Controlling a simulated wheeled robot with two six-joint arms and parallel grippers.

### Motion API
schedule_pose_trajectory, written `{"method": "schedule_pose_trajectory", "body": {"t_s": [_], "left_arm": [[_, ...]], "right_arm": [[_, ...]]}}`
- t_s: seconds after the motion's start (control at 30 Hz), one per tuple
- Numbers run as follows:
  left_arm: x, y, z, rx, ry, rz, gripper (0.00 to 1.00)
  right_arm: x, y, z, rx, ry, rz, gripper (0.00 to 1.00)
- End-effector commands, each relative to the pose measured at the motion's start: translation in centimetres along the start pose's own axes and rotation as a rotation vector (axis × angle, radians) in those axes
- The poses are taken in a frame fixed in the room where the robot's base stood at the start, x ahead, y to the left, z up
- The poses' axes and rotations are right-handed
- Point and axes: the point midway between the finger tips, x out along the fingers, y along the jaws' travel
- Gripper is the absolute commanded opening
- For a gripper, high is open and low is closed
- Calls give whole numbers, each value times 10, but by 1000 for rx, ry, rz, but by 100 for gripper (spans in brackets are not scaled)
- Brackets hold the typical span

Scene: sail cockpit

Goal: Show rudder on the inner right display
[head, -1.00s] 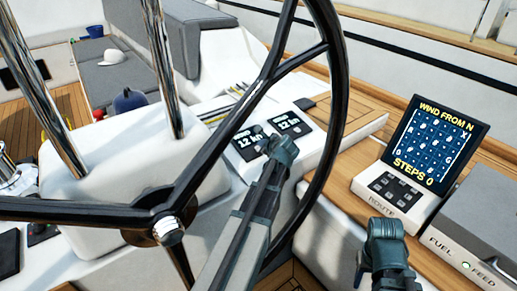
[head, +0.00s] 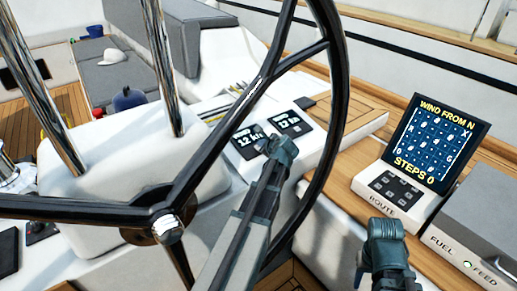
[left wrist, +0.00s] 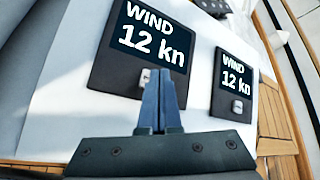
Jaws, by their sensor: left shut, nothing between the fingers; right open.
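Two small dark displays are set side by side in the white console. The left one (head: 247,141) reads WIND 12 kn in the left wrist view (left wrist: 138,45) and has a small grey button at its lower edge. The right one (head: 293,123) also reads WIND 12 kn in the left wrist view (left wrist: 233,85), with its own grey button. Neither shows rudder. My left gripper (head: 268,140) is shut and empty; its fingertips (left wrist: 160,75) appear just right of the left display's button. Contact cannot be told. My right gripper (head: 385,230) is open, low at the right, away from both displays.
A black steering wheel (head: 335,110) arches around my left arm, with its hub (head: 167,225) at lower left. A route panel (head: 397,190) with a lit screen (head: 434,143) stands on the right ledge beside a grey box (head: 490,215). Two chrome posts (head: 160,70) rise at left.

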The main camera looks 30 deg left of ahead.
Motion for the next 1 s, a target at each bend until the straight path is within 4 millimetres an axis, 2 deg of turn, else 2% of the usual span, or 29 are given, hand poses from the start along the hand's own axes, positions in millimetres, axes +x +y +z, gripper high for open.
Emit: {"method": "schedule_pose_trajectory", "body": {"t_s": [1.0], "left_arm": [[6,4,-4,0,0,0,0]], "right_arm": [[8,-1,0,0,0,0,45]]}}
